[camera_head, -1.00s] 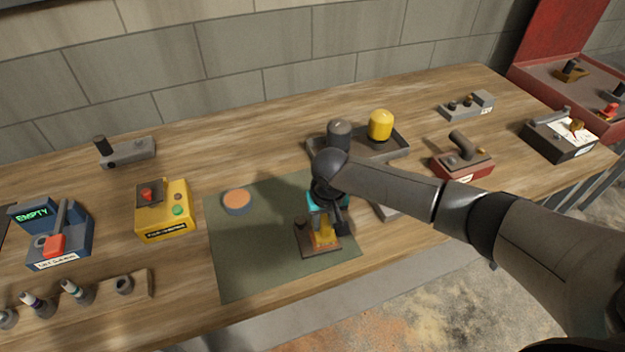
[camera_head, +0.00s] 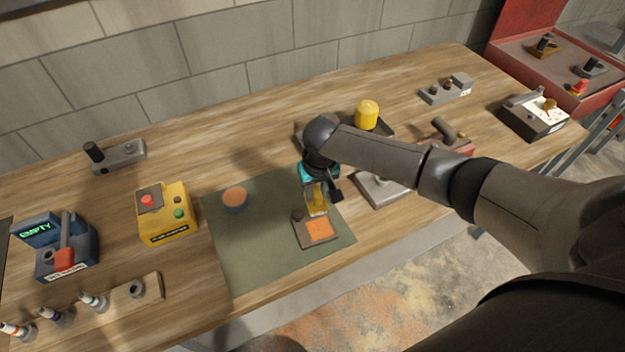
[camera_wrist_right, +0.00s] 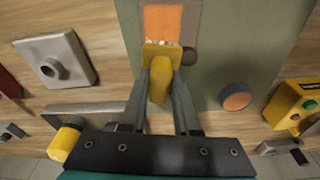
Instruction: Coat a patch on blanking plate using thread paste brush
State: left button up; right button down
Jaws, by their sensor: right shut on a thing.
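The blanking plate (camera_head: 300,233) is a small brown plate with a dark knob at one corner, on the green mat (camera_head: 262,262). An orange patch (camera_head: 320,229) covers much of its top; the patch also shows at the top of the right wrist view (camera_wrist_right: 163,22). My right gripper (camera_head: 318,188) is shut on the yellow thread paste brush (camera_head: 317,206). The brush (camera_wrist_right: 161,58) has its wide head at the far edge of the plate; I cannot tell whether it touches. A round pot (camera_head: 235,199) with an orange top stands on the mat to the left. My left gripper is not in view.
A yellow button box (camera_head: 165,213) and a blue "EMPTY" unit (camera_head: 66,248) stand left. A wooden rack (camera_head: 120,302) is at the front left. A grey plate (camera_head: 380,190) and a tray with a yellow-capped part (camera_head: 367,115) lie right. The mat's front left is clear.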

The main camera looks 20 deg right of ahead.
jog(key=shift+r+p, duration=0.55)
jog(key=shift+r, duration=0.65)
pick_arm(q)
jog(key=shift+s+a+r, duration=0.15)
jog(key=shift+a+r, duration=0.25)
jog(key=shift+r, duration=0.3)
pick_arm(e)
jog(key=shift+f, duration=0.1)
